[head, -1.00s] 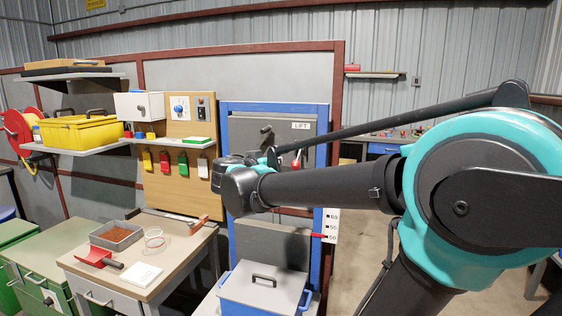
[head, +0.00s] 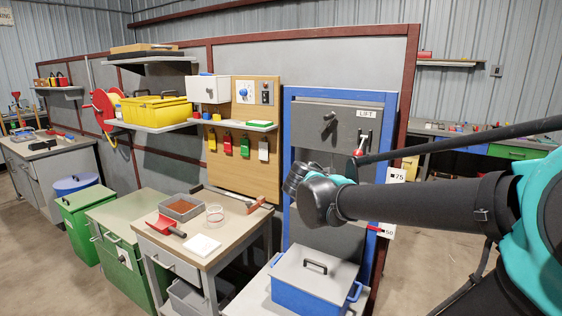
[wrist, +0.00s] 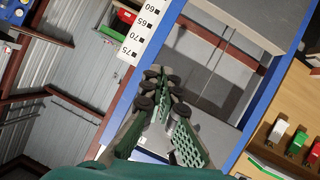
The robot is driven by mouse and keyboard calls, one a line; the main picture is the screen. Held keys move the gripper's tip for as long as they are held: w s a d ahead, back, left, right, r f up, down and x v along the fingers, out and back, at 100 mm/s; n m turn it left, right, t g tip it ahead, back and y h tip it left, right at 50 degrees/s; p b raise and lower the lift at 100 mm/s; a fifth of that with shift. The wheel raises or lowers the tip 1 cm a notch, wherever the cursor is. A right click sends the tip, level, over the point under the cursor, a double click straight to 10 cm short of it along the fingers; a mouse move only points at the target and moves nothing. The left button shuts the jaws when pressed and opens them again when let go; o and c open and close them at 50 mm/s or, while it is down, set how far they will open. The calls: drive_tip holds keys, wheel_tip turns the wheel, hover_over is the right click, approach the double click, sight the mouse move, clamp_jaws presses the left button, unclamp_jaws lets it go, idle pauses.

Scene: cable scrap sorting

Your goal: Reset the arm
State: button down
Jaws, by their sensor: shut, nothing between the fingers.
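My arm reaches in from the right in the head view, its dark forearm and teal joint in front of the blue-framed lift (head: 288,130). In the wrist view my gripper (wrist: 160,82) shows its green ridged fingers and dark knuckles. Its fingers are shut with nothing between them. It points toward the lift's grey face and blue frame, clear of any object. In the head view my own arm hides the fingers.
A blue box with a grey lid (head: 312,272) stands below my arm. A workbench (head: 185,247) left of it holds a tray of brown granules (head: 181,206), a red scoop (head: 166,226) and a clear cup (head: 214,214). A yellow box (head: 157,109) sits on a wall shelf.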

drive_tip(key=s+f+n+g+y, duration=0.15)
drive_tip(key=s+f, duration=0.25)
drive_tip(key=f, duration=0.4)
drive_tip(key=s+f+n+g+y, duration=0.1)
drive_tip(key=s+f+g+y, duration=0.15)
drive_tip(key=s+f, duration=0.4)
drive_tip(key=s+a+f+n+y, duration=0.1)
drive_tip(key=s+a+f+y, duration=0.1)
drive_tip(key=f, duration=0.3)
drive_tip(key=s+a+f+n+y, duration=0.2)
drive_tip(key=s+a+f+y, duration=0.1)
drive_tip(key=f, duration=0.3)
drive_tip(key=shift+s+g, duration=0.4)
drive_tip(key=shift+s, duration=0.15)
drive_tip(key=shift+a+f, duration=0.1)
